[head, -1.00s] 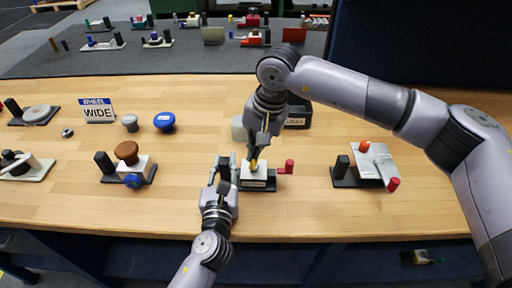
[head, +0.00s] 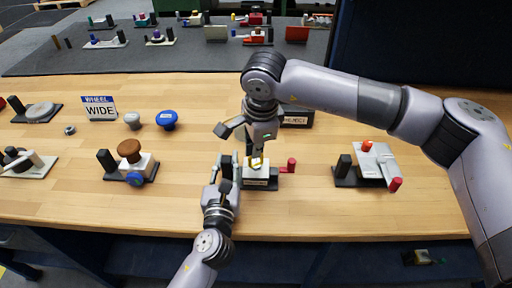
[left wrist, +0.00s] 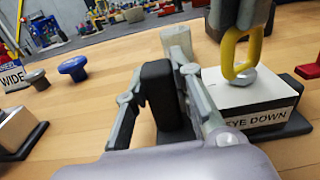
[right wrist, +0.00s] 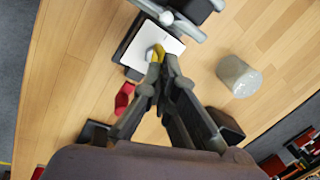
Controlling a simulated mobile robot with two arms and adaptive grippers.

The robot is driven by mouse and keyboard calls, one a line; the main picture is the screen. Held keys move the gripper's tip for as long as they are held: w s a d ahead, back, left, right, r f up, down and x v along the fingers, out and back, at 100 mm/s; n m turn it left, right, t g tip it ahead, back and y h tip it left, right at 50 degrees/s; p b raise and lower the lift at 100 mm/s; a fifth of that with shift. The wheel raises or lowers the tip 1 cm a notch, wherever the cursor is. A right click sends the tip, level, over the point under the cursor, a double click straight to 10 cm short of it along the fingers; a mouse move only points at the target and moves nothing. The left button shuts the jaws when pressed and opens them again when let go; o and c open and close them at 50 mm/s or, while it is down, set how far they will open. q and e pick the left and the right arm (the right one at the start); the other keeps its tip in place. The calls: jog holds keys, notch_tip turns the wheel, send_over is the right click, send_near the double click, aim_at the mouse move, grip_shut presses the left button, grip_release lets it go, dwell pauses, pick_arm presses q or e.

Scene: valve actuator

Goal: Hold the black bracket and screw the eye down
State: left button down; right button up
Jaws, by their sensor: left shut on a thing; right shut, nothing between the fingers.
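The black bracket (left wrist: 160,95) stands upright at the left end of the fixture. My left gripper (head: 226,168) is shut on it, one finger on each side in the left wrist view. Beside it is a white block (left wrist: 255,98) labelled "EYE DOWN". The yellow eye (left wrist: 240,55) stands upright over a silver stud on this block; it also shows in the right wrist view (right wrist: 157,53). My right gripper (head: 257,150) points down from above, its fingers closed together at the top of the eye. I cannot tell whether they touch it.
A red handle (head: 291,165) sticks out right of the fixture. A pale cylinder (right wrist: 238,75) and a dark labelled box (head: 296,117) stand just behind. Another fixture (head: 372,165) is to the right, one with a brown knob (head: 129,151) to the left. The front table strip is clear.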

jog(key=o, duration=0.6)
jog(key=shift+f, duration=0.15)
jog(key=r, duration=0.4)
jog(key=s+r, duration=0.1)
jog(key=r, duration=0.3)
jog(key=s+d+r, duration=0.1)
jog(key=r, duration=0.3)
jog(key=shift+s, duration=0.1)
jog(key=shift+c, duration=0.2)
